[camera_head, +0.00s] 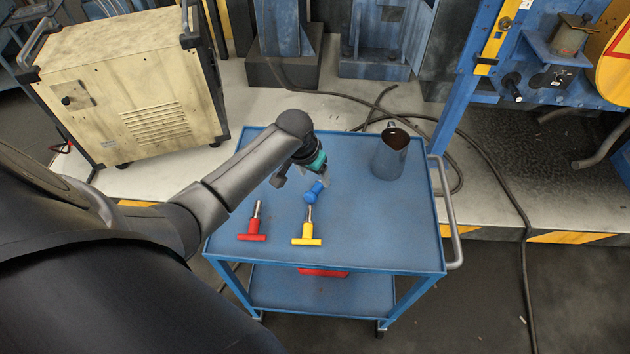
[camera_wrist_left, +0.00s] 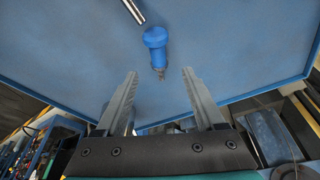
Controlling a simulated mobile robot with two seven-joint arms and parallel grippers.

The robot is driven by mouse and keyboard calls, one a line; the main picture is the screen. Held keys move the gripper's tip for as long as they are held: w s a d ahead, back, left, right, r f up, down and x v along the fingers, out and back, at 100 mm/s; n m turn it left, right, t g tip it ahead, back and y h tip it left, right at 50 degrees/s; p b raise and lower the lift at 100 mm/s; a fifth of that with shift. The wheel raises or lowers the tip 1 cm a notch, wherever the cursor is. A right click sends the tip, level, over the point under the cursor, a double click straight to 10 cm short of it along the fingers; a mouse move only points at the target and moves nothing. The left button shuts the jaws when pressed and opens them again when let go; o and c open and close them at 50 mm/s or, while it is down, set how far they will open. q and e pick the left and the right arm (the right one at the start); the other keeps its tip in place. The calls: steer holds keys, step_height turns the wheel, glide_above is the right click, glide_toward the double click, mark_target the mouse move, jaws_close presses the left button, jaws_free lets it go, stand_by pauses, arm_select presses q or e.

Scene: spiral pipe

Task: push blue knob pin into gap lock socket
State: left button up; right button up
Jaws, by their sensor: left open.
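The blue knob pin (camera_head: 314,192) lies on the blue cart top (camera_head: 375,225), beyond a yellow T-handled tool. In the left wrist view the blue knob pin (camera_wrist_left: 156,42) shows its round knob, with its narrow end towards me. My left gripper (camera_head: 318,176) is close to the pin in the head view. In the left wrist view its two fingers (camera_wrist_left: 157,85) stand apart, with the pin ahead of the space between their tips and nothing held. I cannot make out the gap lock socket. My right gripper does not show.
The yellow T-handled tool (camera_head: 307,240) and a red one (camera_head: 252,236) lie near the cart's front edge. A dark metal jug (camera_head: 390,155) stands at the back right of the cart. A pale machine cabinet (camera_head: 140,85) stands behind left.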

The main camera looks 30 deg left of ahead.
mark_target(317, 185)
arm_select(q)
steer(key=shift+b+x, duration=0.95)
steer(key=shift+x, duration=1.95)
steer(key=shift+s, duration=0.1)
steer(key=shift+c, duration=0.3)
jaws_close()
